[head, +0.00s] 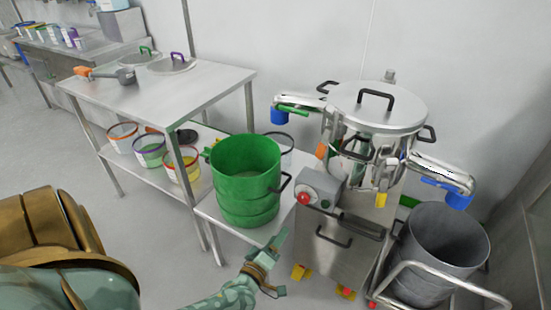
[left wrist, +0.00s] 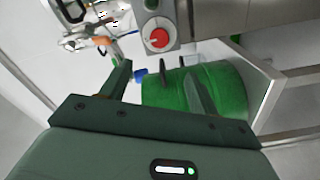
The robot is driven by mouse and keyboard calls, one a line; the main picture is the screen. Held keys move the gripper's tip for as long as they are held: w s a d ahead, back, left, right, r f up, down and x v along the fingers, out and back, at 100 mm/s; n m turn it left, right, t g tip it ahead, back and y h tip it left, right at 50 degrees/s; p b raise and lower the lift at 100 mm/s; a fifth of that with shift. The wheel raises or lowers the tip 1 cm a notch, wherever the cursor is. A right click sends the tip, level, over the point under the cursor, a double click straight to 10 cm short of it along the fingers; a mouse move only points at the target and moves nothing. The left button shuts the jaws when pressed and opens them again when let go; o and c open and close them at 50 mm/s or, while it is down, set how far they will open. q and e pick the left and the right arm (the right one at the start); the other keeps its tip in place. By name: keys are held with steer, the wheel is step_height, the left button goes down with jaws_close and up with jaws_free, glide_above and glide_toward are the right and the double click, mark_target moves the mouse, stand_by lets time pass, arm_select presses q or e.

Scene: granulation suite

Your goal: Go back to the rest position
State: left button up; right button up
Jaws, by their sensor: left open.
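My left gripper (head: 277,264) is low in the middle of the head view, in front of the green bucket (head: 245,182). In the left wrist view its two fingers (left wrist: 157,72) are spread apart with nothing held between them. The green bucket (left wrist: 225,90) shows there behind and beside the right finger. In the head view the bucket stands upright on a low steel table, apart from the fingers. My right gripper is in neither view.
A steel sieving machine (head: 377,107) with a red knob (head: 303,198) stands right of the bucket. A grey bin (head: 440,252) sits in a tubular cart (head: 455,284). A steel table (head: 160,88) with a scoop (head: 126,76) and lids is at left. Open floor lies left.

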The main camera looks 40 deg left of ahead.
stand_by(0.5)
arm_select(q)
steer(key=s+d+f+m+g+h+p, duration=0.1)
steer(key=s+d+f+m+g+h, duration=0.15)
steer(key=s+f+m+g, duration=0.45)
steer(key=s+d+f+m+g+h+p, duration=0.1)
steer(key=s+d+f+m+g+h, duration=0.15)
steer(key=s+f+m, duration=0.65)
steer(key=s+d+f+m+g+p, duration=0.1)
steer(key=s+f+g, duration=0.1)
steer(key=s, duration=0.8)
steer(key=s+d+f+m+g+p, duration=0.1)
steer(key=s+f+g, duration=0.1)
steer(key=s, duration=0.8)
steer(key=s+d+f+m+g+p, duration=0.1)
steer(key=s+g, duration=0.3)
steer(key=s, duration=0.7)
steer(key=shift+d+f+y+p, duration=0.3)
steer(key=shift+d+f+p, duration=0.3)
steer(key=shift+f, duration=0.15)
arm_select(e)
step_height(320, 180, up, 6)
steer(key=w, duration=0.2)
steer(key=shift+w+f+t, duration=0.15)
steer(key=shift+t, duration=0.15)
